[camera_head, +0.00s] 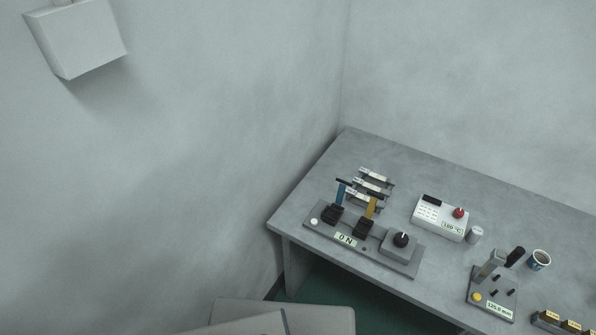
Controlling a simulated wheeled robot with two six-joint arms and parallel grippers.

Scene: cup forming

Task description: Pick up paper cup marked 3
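Neither of my grippers is in view.
A white box (438,221) with a red knob, a small grey cylinder (475,235) and a lever device (491,286) stand nearby. The table's back is clear.

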